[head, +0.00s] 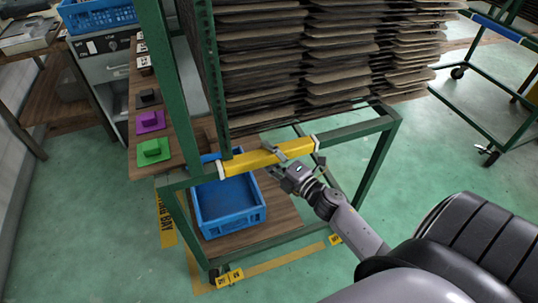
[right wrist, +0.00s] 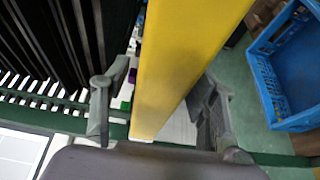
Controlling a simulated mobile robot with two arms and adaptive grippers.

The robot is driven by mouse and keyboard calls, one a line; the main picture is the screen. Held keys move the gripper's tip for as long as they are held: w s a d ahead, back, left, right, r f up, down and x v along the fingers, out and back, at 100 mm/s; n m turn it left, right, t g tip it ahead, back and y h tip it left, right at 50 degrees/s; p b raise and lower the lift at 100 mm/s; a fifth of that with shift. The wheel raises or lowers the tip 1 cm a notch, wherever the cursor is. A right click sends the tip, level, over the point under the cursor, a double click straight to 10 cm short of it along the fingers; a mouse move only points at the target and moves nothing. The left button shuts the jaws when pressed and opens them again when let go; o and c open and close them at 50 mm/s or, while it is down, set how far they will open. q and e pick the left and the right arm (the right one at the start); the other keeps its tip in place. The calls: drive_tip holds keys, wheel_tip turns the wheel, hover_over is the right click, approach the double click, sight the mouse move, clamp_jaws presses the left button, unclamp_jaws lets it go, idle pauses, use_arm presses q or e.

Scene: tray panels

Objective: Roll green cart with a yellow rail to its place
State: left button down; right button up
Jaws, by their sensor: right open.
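The green cart (head: 378,150) stands in the middle of the head view, loaded with stacks of thin brown panels (head: 300,50). Its yellow rail (head: 240,162) runs across the near side; it also shows in the right wrist view (right wrist: 190,50). My right gripper (head: 279,163) is at the rail, right of its middle. In the right wrist view, its open fingers (right wrist: 163,100) stand on either side of the rail, with gaps visible; contact is not clear. My left gripper is not in view.
A blue crate (head: 228,222) sits on the cart's lower shelf. Yellow floor tape (head: 275,272) and a floor label (head: 166,220) lie around the cart's base. A wooden bench (head: 165,170) with coloured blocks stands left. Another green cart (head: 483,105) is at right, with open floor between.

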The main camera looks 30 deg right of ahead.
drive_tip(key=shift+c, duration=0.6)
clamp_jaws()
